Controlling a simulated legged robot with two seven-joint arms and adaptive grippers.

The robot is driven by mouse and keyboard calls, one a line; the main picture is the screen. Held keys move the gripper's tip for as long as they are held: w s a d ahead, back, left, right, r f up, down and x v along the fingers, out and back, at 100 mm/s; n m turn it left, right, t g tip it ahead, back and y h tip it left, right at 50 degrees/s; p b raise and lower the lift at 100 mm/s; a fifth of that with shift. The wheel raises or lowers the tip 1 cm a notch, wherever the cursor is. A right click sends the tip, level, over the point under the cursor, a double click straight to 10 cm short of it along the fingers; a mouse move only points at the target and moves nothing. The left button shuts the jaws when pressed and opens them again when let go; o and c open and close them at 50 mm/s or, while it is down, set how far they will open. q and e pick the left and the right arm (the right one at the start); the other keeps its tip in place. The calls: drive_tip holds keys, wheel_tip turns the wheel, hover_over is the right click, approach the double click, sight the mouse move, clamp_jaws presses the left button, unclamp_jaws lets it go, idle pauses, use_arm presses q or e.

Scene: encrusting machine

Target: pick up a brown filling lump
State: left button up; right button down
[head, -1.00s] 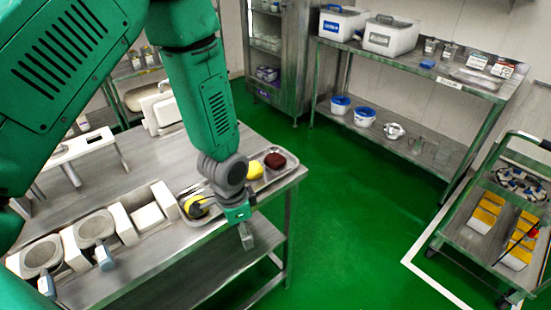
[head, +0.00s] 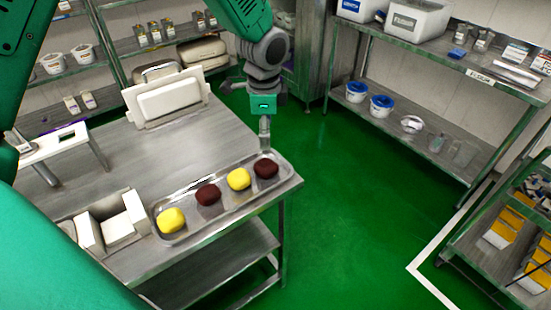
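A metal tray (head: 226,213) on the steel table holds a row of two yellow and two brown lumps. One brown lump (head: 266,169) sits at the tray's far right end. The other brown lump (head: 208,194) sits between the yellow lumps. My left gripper (head: 265,146) points down, with its tip just above or behind the far right brown lump. I cannot tell whether it touches the lump. Its fingers show as one narrow edge, so their opening is hidden. All the lumps rest in the tray. My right gripper is not in view.
Yellow lumps (head: 171,220) (head: 238,179) flank the inner brown lump. A white block holder (head: 118,228) stands left of the tray, and a white upright panel (head: 168,99) stands behind. The table's middle is bare. Shelves (head: 425,62) and a cart (head: 497,262) stand at the right.

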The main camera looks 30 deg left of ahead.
sight(266, 163)
use_arm(q)
drive_tip(key=f, duration=1.3)
drive_tip(key=shift+w+a+f+p, duration=0.2)
drive_tip(key=shift+a+p, duration=0.1)
drive_tip(key=shift+p, duration=0.1)
drive_tip(key=c, duration=1)
